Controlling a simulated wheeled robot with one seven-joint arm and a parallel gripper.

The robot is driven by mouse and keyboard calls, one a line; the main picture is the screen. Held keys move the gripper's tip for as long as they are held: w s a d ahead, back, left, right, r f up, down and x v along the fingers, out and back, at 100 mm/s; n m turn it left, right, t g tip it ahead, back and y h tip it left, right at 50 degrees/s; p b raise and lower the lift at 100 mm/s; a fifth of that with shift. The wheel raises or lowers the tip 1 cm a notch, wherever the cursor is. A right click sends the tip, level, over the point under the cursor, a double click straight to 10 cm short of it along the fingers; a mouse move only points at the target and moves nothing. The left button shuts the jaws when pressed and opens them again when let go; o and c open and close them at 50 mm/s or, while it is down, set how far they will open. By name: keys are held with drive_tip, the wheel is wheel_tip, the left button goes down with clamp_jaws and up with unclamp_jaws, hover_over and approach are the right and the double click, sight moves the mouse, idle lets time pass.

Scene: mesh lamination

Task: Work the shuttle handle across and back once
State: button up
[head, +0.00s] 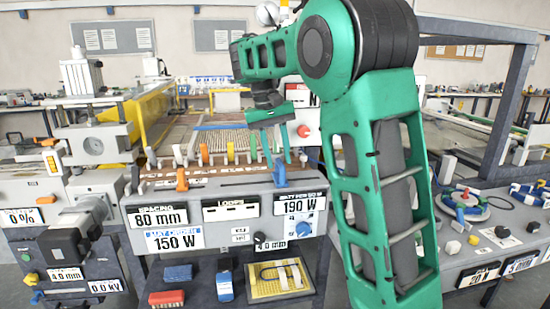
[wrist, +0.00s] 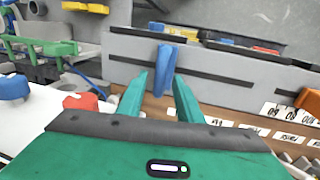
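A blue handle (head: 280,174) sticks out at the top right of the grey front panel of the machine; I cannot read a label that says it is the shuttle handle. An orange handle (head: 182,180) sits further left on the same panel. My green gripper (head: 277,157) points down just above the blue handle. In the wrist view the blue handle (wrist: 163,70) stands upright against the grey panel, in line with the gap between my two fingertips (wrist: 159,82). The fingers are apart, and I see no contact with the handle.
Several coloured levers (head: 230,152) line the panel's top edge, close to my fingers. Behind lies the mesh bed (head: 215,135). A shelf below holds a red block (head: 166,299) and a yellow tray (head: 250,291). A side bench (head: 500,262) with small parts stands at right.

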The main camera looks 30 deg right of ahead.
drive_tip(key=shift+r, duration=0.15)
wheel_tip(320, 180, up, 10)
drive_tip(key=w+a, duration=0.1)
drive_tip(key=shift+a, duration=0.4)
idle(0.4)
drive_tip(key=t+h, duration=0.2)
drive_tip(key=t, duration=0.2)
hover_over(276, 178)
drive_tip(key=s, duration=0.1)
wheel_tip(276, 178, down, 10)
drive_tip(key=shift+d+f, duration=0.15)
drive_tip(key=shift+f, duration=0.05)
idle(0.6)
